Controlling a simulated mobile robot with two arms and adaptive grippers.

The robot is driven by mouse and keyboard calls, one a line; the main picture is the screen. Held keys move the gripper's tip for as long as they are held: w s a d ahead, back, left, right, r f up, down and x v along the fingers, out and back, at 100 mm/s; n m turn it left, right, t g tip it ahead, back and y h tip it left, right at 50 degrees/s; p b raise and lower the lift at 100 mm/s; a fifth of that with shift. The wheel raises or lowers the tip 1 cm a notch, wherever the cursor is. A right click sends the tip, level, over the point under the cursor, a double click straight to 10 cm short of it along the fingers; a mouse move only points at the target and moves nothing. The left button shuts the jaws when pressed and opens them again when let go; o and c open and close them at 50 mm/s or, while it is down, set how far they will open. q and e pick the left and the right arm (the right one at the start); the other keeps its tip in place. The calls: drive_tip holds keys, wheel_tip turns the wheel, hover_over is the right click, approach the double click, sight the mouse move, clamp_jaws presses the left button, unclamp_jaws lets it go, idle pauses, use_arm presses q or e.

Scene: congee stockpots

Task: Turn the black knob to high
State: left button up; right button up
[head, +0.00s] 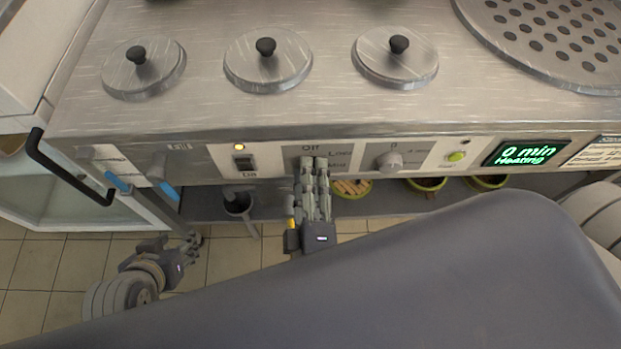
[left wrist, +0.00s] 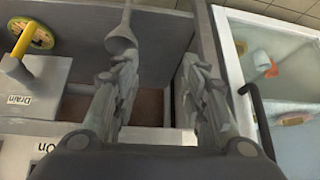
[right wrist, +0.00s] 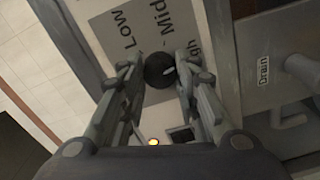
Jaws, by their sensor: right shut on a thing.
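The black knob (right wrist: 158,71) shows in the right wrist view on a grey panel marked Low, Mid and a partly covered word ending in "gh". A small white mark sits on the right side of its face, towards that word. My right gripper (right wrist: 160,72) is around the knob, one finger on each side, shut on it. In the head view my right gripper (head: 314,160) reaches the front panel below the Off label and hides the knob. My left gripper (left wrist: 155,75) is open and empty; in the head view it (head: 196,238) hangs low at the left.
A grey knob (head: 389,161), a green button (head: 456,157) and a lit display reading "0 min Heating" (head: 526,152) lie to the right. A switch (head: 243,162) is to the left. A black handle (head: 65,170) and blue-handled taps (head: 169,190) stick out farther left.

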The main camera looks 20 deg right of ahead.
use_arm(q)
drive_tip(key=shift+w+d+r+t+h+b, duration=0.15)
drive_tip(key=shift+w+d+r+t, duration=0.15)
drive_tip(key=shift+w+r+t, duration=0.35)
drive_tip(key=shift+w+d+r+t+h+b, duration=0.1)
drive_tip(key=shift+w+d+r+t, duration=0.2)
drive_tip(key=shift+w, duration=0.6)
drive_tip(key=shift+w+d+r+t+h+b, duration=0.15)
drive_tip(key=shift+w+d+r+t, duration=0.1)
drive_tip(key=shift+w+r+t, duration=0.4)
use_arm(e)
drive_tip(key=shift+r+m, duration=0.1)
drive_tip(key=shift+m, duration=0.6)
use_arm(q)
drive_tip(key=shift+w+f+g, duration=0.15)
drive_tip(key=shift+g, duration=0.15)
use_arm(e)
drive_tip(key=o, duration=1.1)
drive_tip(key=shift+c, duration=0.2)
drive_tip(key=v, duration=0.7)
drive_tip(key=shift+s, duration=0.25)
drive_tip(key=shift+a, duration=0.1)
